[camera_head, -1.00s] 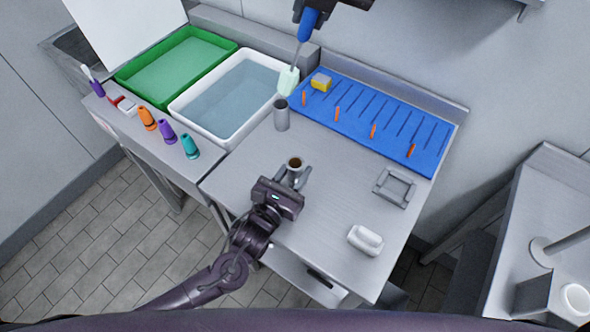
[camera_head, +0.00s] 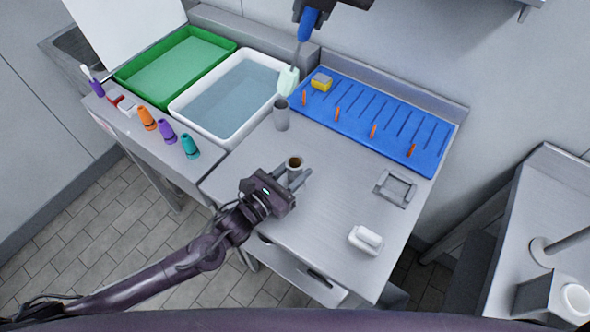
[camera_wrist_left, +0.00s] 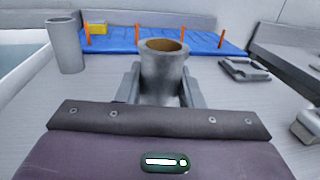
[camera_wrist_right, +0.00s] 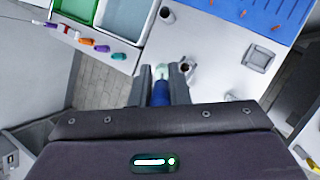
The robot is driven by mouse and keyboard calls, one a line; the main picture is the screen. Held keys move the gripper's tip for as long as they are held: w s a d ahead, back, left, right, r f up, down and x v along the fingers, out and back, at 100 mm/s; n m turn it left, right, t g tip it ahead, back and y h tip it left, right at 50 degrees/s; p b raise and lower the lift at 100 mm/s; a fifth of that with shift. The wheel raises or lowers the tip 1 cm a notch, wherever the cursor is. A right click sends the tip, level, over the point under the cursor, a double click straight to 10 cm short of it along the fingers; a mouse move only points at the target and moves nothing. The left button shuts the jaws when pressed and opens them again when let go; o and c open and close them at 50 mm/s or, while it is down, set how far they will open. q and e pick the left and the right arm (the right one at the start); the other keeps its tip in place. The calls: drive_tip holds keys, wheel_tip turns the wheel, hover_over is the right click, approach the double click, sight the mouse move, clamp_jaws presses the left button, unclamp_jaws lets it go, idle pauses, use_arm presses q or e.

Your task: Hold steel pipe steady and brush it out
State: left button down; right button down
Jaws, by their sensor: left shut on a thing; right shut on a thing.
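A short grey steel pipe (camera_head: 294,174) with a brown inside stands upright near the table's middle. My left gripper (camera_head: 298,181) is shut on it from the front, one finger on each side; the left wrist view shows the pipe (camera_wrist_left: 162,78) between both fingers. My right gripper (camera_wrist_right: 160,84) is shut on a brush with a blue handle (camera_head: 309,24) and a pale green head (camera_head: 288,80). The brush hangs head down behind the gripped pipe, apart from it. A second, taller grey pipe (camera_head: 281,116) stands upright just below the brush head in the head view.
A white basin of water (camera_head: 185,109) and a green tray (camera_head: 132,75) lie at the left. A blue pegged mat (camera_head: 365,118) with a yellow sponge (camera_head: 321,82) lies at the back. A grey square holder (camera_head: 394,188) and a white dish (camera_head: 365,240) sit at the right. Coloured bottles (camera_head: 167,133) line the left edge.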

use_arm(q)
drive_tip(key=shift+s+d, duration=0.1)
drive_tip(key=shift+s, duration=0.05)
drive_tip(key=shift+n+t+y, duration=0.8)
drive_tip(key=shift+y, duration=0.1)
idle(0.9)
drive_tip(key=c, duration=1)
unclamp_jaws()
